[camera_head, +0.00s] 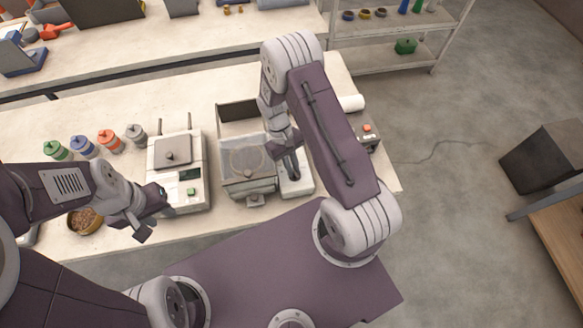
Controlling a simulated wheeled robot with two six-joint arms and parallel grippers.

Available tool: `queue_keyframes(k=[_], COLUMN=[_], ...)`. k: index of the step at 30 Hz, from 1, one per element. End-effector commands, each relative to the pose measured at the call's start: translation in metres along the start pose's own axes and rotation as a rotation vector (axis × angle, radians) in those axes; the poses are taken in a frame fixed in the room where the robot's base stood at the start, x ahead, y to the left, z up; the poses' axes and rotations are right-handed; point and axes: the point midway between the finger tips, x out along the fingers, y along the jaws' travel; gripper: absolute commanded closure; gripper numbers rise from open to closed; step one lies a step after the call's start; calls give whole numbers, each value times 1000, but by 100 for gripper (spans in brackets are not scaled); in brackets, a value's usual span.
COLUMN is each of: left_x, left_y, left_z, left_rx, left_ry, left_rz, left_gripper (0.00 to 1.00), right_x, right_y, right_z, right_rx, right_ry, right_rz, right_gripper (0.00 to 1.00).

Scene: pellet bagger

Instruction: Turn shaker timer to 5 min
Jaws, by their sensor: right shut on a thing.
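A clear-lidded box (246,186) with a round shape under its lid stands on the bench and looks like the shaker. A narrow white unit (302,184) stands against its right side. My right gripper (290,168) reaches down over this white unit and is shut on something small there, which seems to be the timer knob. The fingers and arm hide the knob, and I cannot read any timer setting. My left gripper (156,214) is open and empty near the bench's front edge, at the front left of a white scale (192,171).
Several bottles with coloured caps (83,146) stand at the back left. A bowl of pellets (85,220) is beside my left arm. A grey device with a red button (368,136) and a white roll (352,103) stand right of my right arm.

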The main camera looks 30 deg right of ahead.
Motion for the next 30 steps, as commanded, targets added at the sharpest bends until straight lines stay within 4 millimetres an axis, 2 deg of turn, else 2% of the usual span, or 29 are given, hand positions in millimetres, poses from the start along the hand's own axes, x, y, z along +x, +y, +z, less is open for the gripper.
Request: queue_keyframes(k=[6, 15, 30], left_x=[2, 3, 3], left_y=[0, 0, 0], left_z=[0, 0, 0], left_rx=[0, 0, 0], left_ry=[0, 0, 0], left_rz=[0, 0, 0], left_gripper=[64, 64, 64], right_x=[-1, -1, -1], right_y=[3, 5, 6], right_z=[1, 1, 1], right_rx=[161, 312, 379], right_ry=[0, 0, 1], right_rz=[-66, -129, -157], right_gripper=[100, 100, 100])
